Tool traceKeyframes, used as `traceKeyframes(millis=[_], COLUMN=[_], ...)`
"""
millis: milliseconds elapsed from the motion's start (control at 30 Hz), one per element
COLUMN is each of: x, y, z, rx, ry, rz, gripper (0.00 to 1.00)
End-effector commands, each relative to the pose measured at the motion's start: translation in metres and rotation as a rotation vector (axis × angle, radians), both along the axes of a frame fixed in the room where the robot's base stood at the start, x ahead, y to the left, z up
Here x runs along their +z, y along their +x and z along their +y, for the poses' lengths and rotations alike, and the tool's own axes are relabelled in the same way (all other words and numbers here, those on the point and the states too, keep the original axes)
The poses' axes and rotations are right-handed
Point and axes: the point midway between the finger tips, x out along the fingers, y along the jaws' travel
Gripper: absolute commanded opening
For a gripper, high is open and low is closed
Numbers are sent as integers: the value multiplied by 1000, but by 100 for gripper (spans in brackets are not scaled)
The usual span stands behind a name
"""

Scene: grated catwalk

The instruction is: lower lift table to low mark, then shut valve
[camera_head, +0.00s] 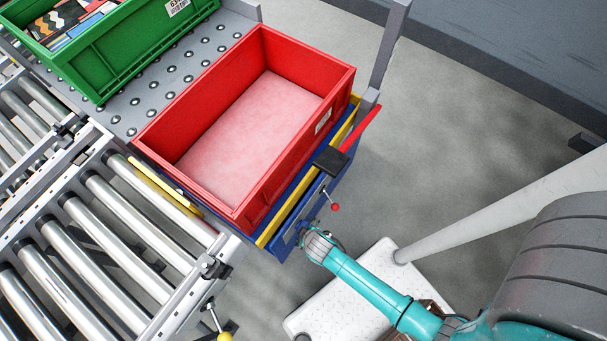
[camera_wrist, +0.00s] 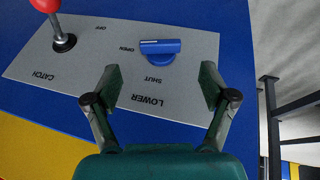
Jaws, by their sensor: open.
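The blue lift table (camera_head: 345,172) with a yellow band carries a red crate (camera_head: 293,52). In the wrist view, a grey panel (camera_wrist: 200,105) on its blue side appears upside down. On it is a blue valve knob (camera_wrist: 165,56), its white line level and towards the OPEN label; SHUT is below the knob and LOWER lower down. A catch lever with a red ball (camera_wrist: 45,4) leans to the upper left on the panel, between CATCH and OFF. My gripper (camera_wrist: 160,85) is open and empty, facing the panel, fingers either side of the knob's line, apparently short of it. I cannot make out a low mark.
A roller conveyor (camera_head: 110,235) runs along the left, and a ball-studded deck (camera_head: 175,80) bears a green crate (camera_head: 130,45) at the back. A grey post (camera_head: 388,50) and a red bar (camera_head: 362,128) stand by the table's right corner.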

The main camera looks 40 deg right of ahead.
Motion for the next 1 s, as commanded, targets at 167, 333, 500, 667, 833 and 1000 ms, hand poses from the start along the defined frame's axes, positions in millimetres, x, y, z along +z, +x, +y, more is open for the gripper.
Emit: traceKeyframes(millis=[167,333,500,667,833,1000], x=[-26,-43,-52,-54,-54,-54], y=[14,21,26,26,26,26], z=[-3,-5,-6,-7,-7,-7], rx=[-1,0,0,1,0,0], ry=[0,0,0,0,0,0], rz=[0,1,-1,0,0,-1], gripper=[83,83,83,83,83,43])
